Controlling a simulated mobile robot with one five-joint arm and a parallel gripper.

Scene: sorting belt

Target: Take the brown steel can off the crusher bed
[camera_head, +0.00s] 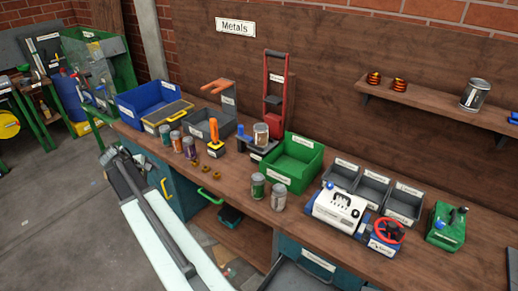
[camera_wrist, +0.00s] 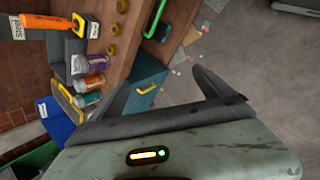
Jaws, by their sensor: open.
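The can crusher (camera_head: 276,90) is a tall red frame with a black handle, standing at the back of the bench. A small can (camera_head: 261,134) with brownish and pale parts stands upright on its dark bed (camera_head: 263,148). Its exact colour is hard to tell at this size. My gripper (camera_wrist: 162,78) is open and empty, its two dark fingers spread over the floor beside the bench. My arm shows at the lower left of the head view, well apart from the can. The can is not recognisable in the wrist view.
An orange-handled tool (camera_head: 214,143) and several cans, including an orange one (camera_head: 175,140), stand left of the crusher. A green bin (camera_head: 292,163) is at its right. A green can (camera_head: 257,186) and a grey can (camera_head: 279,197) stand at the front edge.

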